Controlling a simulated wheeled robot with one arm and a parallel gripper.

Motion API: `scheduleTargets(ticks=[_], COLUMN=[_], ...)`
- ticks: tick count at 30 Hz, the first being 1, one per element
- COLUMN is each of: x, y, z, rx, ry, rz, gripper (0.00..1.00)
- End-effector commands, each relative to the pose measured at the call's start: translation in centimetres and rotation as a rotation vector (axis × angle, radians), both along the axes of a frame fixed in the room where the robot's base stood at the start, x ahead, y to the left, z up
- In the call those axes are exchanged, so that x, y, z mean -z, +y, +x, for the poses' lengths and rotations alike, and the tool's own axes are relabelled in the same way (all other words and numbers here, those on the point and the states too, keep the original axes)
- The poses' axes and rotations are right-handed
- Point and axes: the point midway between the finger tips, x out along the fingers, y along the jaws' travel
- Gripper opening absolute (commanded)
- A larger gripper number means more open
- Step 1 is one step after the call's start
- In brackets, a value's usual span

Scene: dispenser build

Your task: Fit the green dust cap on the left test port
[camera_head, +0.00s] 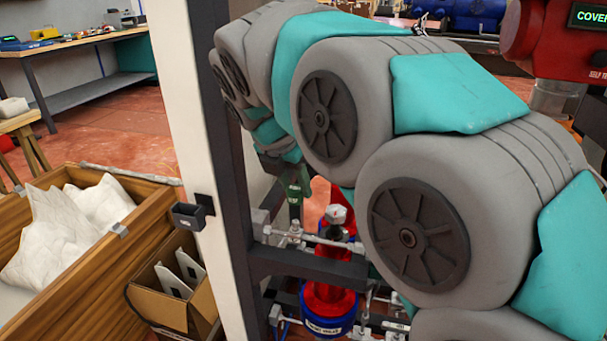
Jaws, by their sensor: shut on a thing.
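My gripper (288,168) is small in the view, beyond the large links of my arm, and points down beside the dark frame. It is shut on a dark green piece that looks like the green dust cap (295,186). The fingertips are hard to make out. Just below the cap is a small metal fitting (295,230) on a horizontal pipe, which may be the left test port. The cap appears above it and apart from it, but depth is hard to judge. My arm hides the right of the pipework.
A red and blue cylinder assembly (328,300) stands below the pipe. A white post (200,120) and dark frame rise left of the gripper. A wooden crate (150,215) with white bags and a cardboard box (160,300) stand at left. A red unit (560,45) is upper right.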

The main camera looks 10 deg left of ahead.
Motion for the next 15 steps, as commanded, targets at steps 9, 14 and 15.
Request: scheduleTargets(ticks=[9, 14, 15], x=[2.1, 3.3, 3.6], y=[0.0, 0.0, 0.0], z=[0.0, 0.0, 0.0], rx=[-0.001, -0.001, -0.001], ry=[0.001, 0.001, 0.001], rz=[0.000, 0.000, 0.000], gripper=[0.00, 0.00, 0.00])
